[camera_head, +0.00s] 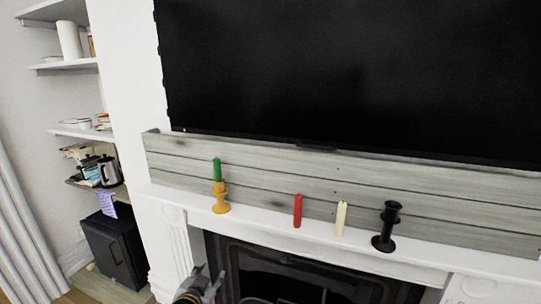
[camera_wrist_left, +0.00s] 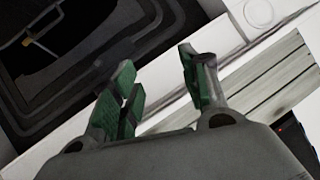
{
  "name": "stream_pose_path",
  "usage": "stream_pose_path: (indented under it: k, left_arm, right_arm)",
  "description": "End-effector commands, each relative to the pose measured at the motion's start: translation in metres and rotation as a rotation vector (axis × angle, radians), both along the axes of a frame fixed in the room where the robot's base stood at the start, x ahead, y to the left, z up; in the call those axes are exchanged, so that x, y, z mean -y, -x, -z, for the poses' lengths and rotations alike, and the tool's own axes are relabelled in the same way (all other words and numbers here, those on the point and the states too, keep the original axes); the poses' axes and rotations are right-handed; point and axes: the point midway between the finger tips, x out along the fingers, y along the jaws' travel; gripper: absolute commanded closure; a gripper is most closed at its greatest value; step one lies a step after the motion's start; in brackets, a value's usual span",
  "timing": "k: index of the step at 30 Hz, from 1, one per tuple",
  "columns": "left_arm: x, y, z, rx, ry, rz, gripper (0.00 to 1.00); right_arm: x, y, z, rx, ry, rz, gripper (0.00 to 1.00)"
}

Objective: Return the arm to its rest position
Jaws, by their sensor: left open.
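My left gripper (camera_head: 207,281) shows at the bottom of the head view, below the mantel edge and in front of the fireplace. In the left wrist view its green-padded fingers (camera_wrist_left: 160,85) are apart with nothing between them. No part of my right gripper shows. On the mantel, a green candle (camera_head: 217,170) stands upright in a yellow holder (camera_head: 221,198). A red candle (camera_head: 297,211) and a cream candle (camera_head: 341,218) stand on the mantel without holders. A black holder (camera_head: 385,228) stands empty at the right.
The white mantel shelf (camera_head: 440,262) runs above the dark fireplace (camera_head: 300,280). A wooden plank panel (camera_head: 440,205) and a large black television (camera_head: 350,70) are behind it. Shelves (camera_head: 70,64) with several items and a black cabinet (camera_head: 112,250) stand at the left.

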Motion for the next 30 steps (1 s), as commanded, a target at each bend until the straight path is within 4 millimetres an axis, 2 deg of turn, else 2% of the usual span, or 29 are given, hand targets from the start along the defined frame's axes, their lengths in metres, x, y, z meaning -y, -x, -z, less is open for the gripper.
stream_pose_path:
  k: [3, 12, 18, 30]
  left_arm:
    - [-0.011, 0.028, 0.032, -0.13, 0.031, -0.037, 0.55]
    - [-0.032, 0.112, 0.097, -0.453, 0.094, -0.115, 0.55]
    - [-0.039, 0.154, 0.12, -0.599, 0.119, -0.146, 0.55]
    - [-0.045, 0.209, 0.14, -0.775, 0.146, -0.176, 0.55]
  right_arm:
    - [0.0, 0.0, 0.0, 0.0, 0.0, 0.0, 0.6]
    - [0.0, 0.0, 0.0, 0.0, 0.0, 0.0, 0.6]
    - [0.0, 0.0, 0.0, 0.0, 0.0, 0.0, 0.6]
    - [0.0, 0.0, 0.0, 0.0, 0.0, 0.0, 0.6]
